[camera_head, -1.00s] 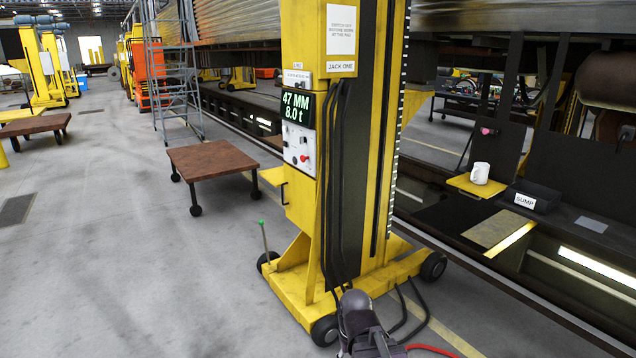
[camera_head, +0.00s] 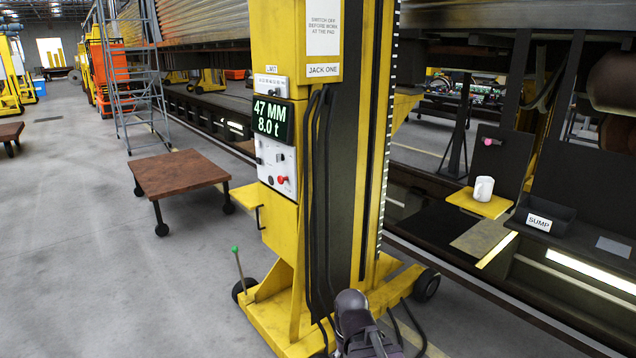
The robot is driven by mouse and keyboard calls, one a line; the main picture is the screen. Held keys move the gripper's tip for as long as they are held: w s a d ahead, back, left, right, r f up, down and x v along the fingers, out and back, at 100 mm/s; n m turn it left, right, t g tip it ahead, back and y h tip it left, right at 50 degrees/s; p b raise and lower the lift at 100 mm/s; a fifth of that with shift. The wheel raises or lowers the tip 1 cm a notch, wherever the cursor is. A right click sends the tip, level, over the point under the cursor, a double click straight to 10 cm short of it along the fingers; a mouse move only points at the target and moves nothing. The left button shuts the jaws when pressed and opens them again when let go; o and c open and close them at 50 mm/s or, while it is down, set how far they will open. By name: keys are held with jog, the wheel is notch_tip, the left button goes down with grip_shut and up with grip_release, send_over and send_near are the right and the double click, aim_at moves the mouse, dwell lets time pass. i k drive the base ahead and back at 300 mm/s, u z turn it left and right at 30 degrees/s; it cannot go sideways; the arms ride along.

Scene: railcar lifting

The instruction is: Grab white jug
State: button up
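A white jug (camera_head: 483,189) stands upright on a small yellow shelf (camera_head: 464,200) at the right, beyond the yellow jack. My arm shows at the bottom centre as a dark, rounded part in front of the jack's base. It is well apart from the jug, lower and to the left in the picture. The fingers of my gripper cannot be made out, so its state does not show.
The yellow jack (camera_head: 265,210) labelled JACK ONE stands close ahead, with hanging black cables. A black SUMP tray (camera_head: 560,216) sits right of the jug. A brown-topped wheeled table (camera_head: 178,173) and a grey ladder (camera_head: 135,75) stand left. Open floor lies at the lower left.

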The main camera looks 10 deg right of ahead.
aim_at(483, 189)
jog(key=z, duration=0.45)
jog(key=i, duration=1.5)
jog(key=z, duration=0.45)
